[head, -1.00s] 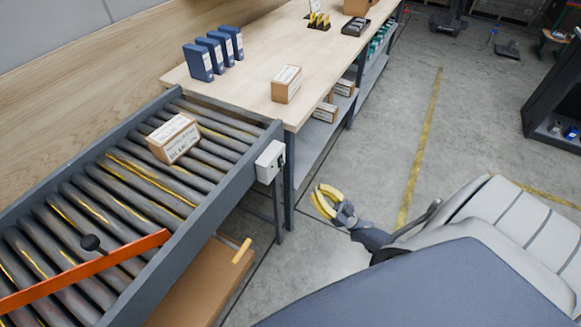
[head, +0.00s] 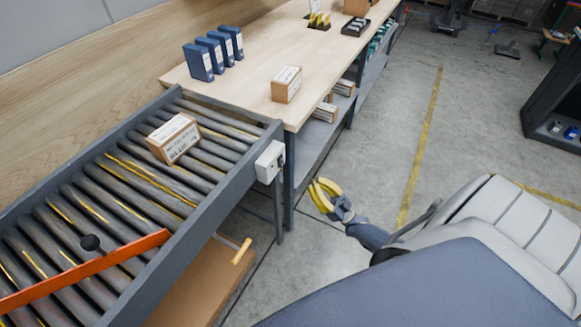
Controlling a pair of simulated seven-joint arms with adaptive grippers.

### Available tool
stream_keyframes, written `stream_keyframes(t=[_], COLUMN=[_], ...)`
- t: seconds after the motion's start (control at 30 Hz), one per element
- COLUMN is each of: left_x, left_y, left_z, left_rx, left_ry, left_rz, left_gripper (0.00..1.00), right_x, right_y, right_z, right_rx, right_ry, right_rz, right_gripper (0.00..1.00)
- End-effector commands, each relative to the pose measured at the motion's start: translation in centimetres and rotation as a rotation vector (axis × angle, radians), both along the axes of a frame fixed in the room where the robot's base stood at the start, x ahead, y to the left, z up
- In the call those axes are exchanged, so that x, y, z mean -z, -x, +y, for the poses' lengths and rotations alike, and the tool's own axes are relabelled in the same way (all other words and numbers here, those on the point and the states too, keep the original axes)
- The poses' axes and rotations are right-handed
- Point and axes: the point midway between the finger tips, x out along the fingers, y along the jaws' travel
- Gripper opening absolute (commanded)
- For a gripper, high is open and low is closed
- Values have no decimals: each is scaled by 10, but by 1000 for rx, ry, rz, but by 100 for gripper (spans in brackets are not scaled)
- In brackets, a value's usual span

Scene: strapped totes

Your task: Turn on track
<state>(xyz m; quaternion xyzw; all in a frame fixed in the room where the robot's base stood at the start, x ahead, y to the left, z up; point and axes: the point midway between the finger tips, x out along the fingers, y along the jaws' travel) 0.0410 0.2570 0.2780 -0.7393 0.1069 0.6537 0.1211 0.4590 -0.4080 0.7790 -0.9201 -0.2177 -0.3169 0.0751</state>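The roller track (head: 194,204) runs along the left, with grey rollers in a dark grey frame. A light grey switch box (head: 270,161) is fixed to the outer side of its frame near the far end, with a dark part on its right side. A box with a printed label (head: 173,138) rests on the rollers. My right gripper (head: 325,193), with yellow fingers, is in the air to the right of and below the switch box, apart from it. Its fingers look spread with nothing between them. My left gripper does not show.
An orange bar (head: 95,268) with a black knob crosses the track. Beyond the track, a wooden table (head: 245,97) holds another labelled box (head: 286,84) and several blue binders (head: 211,54). A brown box (head: 200,285) lies below the track. Open floor (head: 370,130) stretches right.

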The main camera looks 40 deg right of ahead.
Motion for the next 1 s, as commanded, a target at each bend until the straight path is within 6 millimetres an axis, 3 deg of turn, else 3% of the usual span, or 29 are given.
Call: stream_keyframes(t=[0.4, 0.7, 1.0], left_x=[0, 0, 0], left_y=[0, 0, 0], left_z=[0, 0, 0], left_rx=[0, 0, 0], left_ry=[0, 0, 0], left_rz=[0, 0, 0], left_gripper=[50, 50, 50], right_x=[-46, -40, -39], right_y=[-52, -79, -86], right_z=[26, 40, 43], right_rx=[-1, 0, 0], right_ry=[0, 0, 0], right_rz=[-4, 0, 0], right_gripper=[0, 0, 0])
